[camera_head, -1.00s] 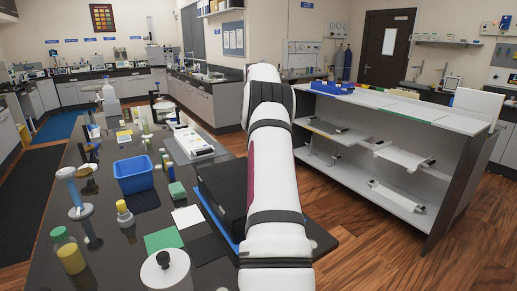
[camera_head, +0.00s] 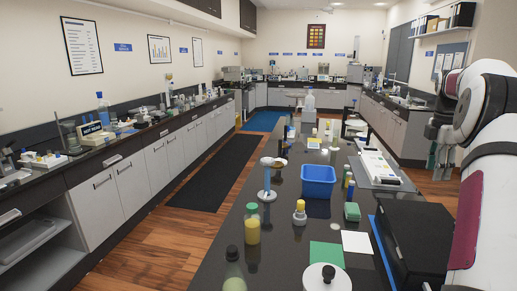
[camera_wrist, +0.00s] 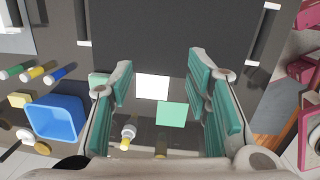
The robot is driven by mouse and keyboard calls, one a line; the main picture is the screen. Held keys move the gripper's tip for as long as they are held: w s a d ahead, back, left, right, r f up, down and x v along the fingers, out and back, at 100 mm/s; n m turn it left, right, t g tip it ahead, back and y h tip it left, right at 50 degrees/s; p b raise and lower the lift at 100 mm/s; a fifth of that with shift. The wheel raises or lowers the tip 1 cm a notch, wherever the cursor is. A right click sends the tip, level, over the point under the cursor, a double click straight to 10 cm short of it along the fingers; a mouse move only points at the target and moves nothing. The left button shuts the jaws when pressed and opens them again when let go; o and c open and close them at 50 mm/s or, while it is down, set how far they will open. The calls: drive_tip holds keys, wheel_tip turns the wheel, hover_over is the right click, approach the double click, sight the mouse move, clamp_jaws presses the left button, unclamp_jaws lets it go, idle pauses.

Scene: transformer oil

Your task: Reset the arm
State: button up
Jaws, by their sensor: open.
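My arm (camera_head: 492,135) stands folded at the right edge of the head view, its white links rising beside the dark bench. My gripper (camera_wrist: 160,88) shows in the wrist view with its two teal-padded fingers wide apart and nothing between the pads. It faces down over the bench. Beyond the fingers, a white card (camera_wrist: 152,86) and a green card (camera_wrist: 171,114) lie flat on the bench. In the head view, the gripper's fingers cannot be made out clearly.
A black box (camera_head: 420,235) sits close to my arm on the bench. A blue bin (camera_head: 318,183), a yellow-capped bottle (camera_head: 299,212), a green-capped bottle (camera_head: 252,228) and a blue-topped stand (camera_head: 266,178) crowd the bench. A floor aisle with a black mat (camera_head: 217,172) is clear at left.

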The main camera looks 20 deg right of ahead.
drive_tip(key=w+a+r+m+t, duration=0.1)
drive_tip(key=a+r+m, duration=0.3)
drive_tip(key=a, duration=1.1)
drive_tip(key=w+a+r+m+t, duration=0.1)
drive_tip(key=a+r, duration=0.6)
drive_tip(key=a, duration=0.9)
drive_tip(key=s+a+f+m+t, duration=0.2)
drive_tip(key=s+a+m, duration=0.2)
drive_tip(key=s+a, duration=0.75)
drive_tip(key=s+a+f+m+t+y, duration=0.1)
drive_tip(key=s+a+f+m, duration=0.2)
drive_tip(key=s+a+f, duration=0.3)
drive_tip(key=s+a, duration=0.2)
drive_tip(key=a, duration=0.2)
drive_tip(key=shift+f+m, duration=0.3)
